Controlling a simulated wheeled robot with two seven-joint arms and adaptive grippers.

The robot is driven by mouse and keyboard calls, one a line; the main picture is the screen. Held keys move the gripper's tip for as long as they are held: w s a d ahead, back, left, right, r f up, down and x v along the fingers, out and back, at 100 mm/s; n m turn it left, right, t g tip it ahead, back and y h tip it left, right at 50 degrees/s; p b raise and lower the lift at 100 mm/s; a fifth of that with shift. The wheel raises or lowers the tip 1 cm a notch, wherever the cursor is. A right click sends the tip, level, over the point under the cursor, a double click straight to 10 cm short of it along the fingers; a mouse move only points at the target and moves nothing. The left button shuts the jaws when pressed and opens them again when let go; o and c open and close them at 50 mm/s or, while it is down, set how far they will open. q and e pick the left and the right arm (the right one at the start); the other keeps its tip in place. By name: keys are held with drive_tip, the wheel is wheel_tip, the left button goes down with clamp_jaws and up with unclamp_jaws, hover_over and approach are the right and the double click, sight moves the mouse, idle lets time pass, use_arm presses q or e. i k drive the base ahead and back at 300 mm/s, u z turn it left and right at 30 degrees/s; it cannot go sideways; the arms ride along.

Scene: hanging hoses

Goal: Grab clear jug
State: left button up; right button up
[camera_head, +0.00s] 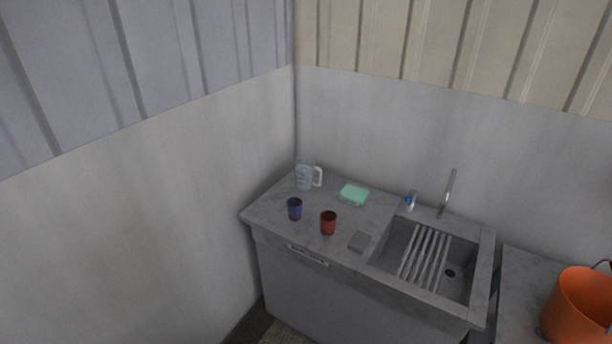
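The clear jug (304,177) stands upright at the back left corner of the grey sink counter (272,216), close to the wall corner. Its white handle (318,177) points to the right. Neither of my grippers shows in the head view, and nothing touches the jug.
A blue cup (295,209) and a red cup (328,223) stand in front of the jug. A green sponge-like block (353,194) lies to its right. Further right are a faucet (447,194), a sink with a rack (425,256) and an orange bucket (577,308).

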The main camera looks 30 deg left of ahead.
sight(309, 175)
drive_tip(key=u, duration=0.05)
drive_tip(key=i, duration=0.4)
drive_tip(key=u, duration=0.8)
drive_tip(key=i, duration=0.85)
drive_tip(key=u, duration=0.95)
